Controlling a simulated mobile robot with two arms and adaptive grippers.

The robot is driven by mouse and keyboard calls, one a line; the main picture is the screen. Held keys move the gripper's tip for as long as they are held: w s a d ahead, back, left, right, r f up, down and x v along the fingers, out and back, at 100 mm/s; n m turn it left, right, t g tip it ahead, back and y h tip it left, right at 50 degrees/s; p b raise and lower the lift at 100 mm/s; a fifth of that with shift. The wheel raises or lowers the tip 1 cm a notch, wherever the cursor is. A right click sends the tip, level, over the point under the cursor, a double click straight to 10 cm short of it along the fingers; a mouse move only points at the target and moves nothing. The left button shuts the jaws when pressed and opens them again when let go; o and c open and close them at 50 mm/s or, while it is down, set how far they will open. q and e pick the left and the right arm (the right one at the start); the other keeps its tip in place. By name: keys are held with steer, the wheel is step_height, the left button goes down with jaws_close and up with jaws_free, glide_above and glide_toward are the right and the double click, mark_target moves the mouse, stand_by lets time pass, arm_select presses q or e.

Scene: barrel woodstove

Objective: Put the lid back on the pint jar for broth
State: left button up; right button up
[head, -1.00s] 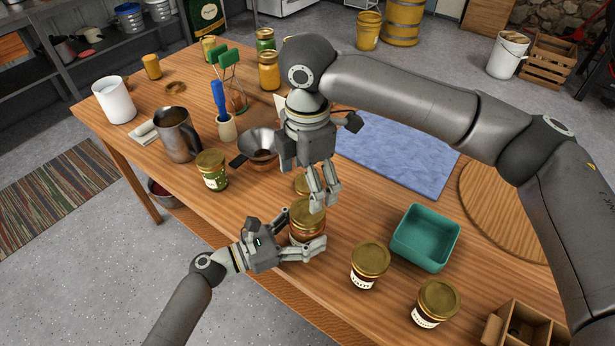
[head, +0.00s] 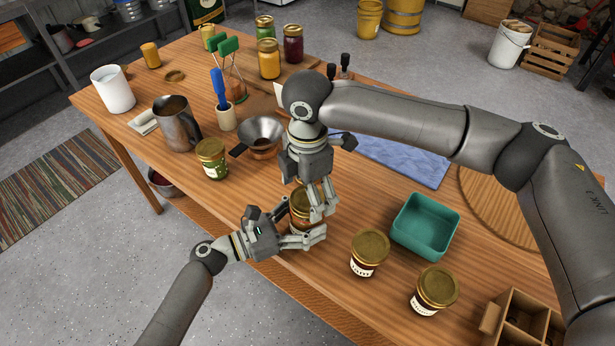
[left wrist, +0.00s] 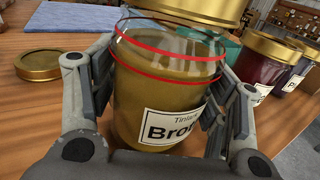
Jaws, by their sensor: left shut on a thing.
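The broth jar (left wrist: 160,95) is a glass jar of brown broth with a white label and red rings. It stands upright near the table's front edge. My left gripper (head: 308,238) is shut around its sides; the jar also shows in the head view (head: 299,222). A gold lid (left wrist: 190,9) is above the jar's mouth, set a little to the right in the left wrist view. My right gripper (head: 320,210) points down at the jar's top and is closed on this lid, partly hiding it. I cannot tell whether the lid touches the rim.
Another gold lid (left wrist: 38,65) lies on the table beside the jar. Two lidded jars (head: 369,252) (head: 436,290) and a teal bin (head: 425,225) stand to the right. A green jar (head: 211,158) and a funnel (head: 262,133) stand to the left. A wooden crate (head: 490,319) is at front right.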

steer(key=shift+f, duration=0.5)
steer(key=c, duration=1.1)
steer(key=m, duration=0.4)
arm_select(q)
steer(key=shift+s, duration=0.1)
arm_select(e)
steer(key=m, duration=0.4)
steer(key=o, duration=1.2)
